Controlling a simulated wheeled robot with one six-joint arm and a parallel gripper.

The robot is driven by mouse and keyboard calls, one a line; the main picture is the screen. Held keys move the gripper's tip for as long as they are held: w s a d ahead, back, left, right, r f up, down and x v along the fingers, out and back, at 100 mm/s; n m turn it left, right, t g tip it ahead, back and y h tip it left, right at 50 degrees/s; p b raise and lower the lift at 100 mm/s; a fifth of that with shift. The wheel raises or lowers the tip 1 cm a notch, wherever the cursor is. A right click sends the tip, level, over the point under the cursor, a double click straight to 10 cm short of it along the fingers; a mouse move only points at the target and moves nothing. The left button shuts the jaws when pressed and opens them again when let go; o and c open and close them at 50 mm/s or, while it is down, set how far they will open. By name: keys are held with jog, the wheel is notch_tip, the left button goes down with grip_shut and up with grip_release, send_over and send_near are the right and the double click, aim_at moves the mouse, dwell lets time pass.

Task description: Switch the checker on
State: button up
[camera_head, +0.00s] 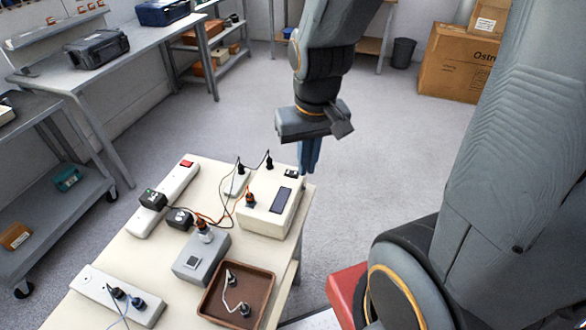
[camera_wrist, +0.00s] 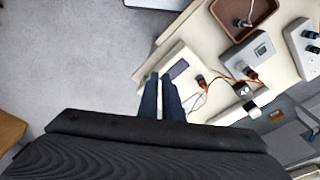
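A cream box with a dark display (camera_head: 270,210) stands at the right edge of the table, and I take it to be the checker. A small black switch (camera_head: 291,173) is on its top near the far corner; I cannot read its position. The box also shows in the wrist view (camera_wrist: 182,58), partly hidden by my fingers. My gripper (camera_head: 309,174) points down beside the box's far right corner, close to the switch. Its fingers are close together with a thin gap and hold nothing. I cannot tell whether they touch the box.
A grey box with a small display (camera_head: 201,258), a brown tray (camera_head: 212,308) and white power strips (camera_head: 95,291) with plugs and adapters share the cream table. Orange and black cables run between them. Open floor (camera_head: 400,150) lies beyond the table.

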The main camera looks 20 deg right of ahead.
jog(key=w+m+b, duration=0.1)
jog(key=w+m, duration=0.1)
jog(key=m, duration=0.1)
jog(key=w+m, duration=0.2)
jog(key=shift+f+m+g+b, duration=0.15)
jog(key=shift+m+g+b, duration=0.15)
jog(key=shift+m+b, duration=0.1)
grip_shut()
jog(key=m+g+h+b, duration=0.15)
jog(key=m+b, duration=0.35)
jog(key=m, duration=1.4)
send_over(296, 173)
jog(key=w+a, duration=0.1)
jog(key=a, duration=0.1)
jog(key=shift+w+d+r, duration=0.2)
jog(key=shift+d+r, duration=0.05)
jog(key=shift+r, duration=0.15)
jog(key=f+p, duration=0.1)
jog(key=f, duration=0.3)
jog(key=d+f, duration=0.1)
jog(key=f, duration=0.4)
jog(key=s+f+p, duration=0.1)
jog(key=f, duration=0.4)
jog(key=shift+d+p, duration=0.15)
jog(key=shift+p, duration=0.15)
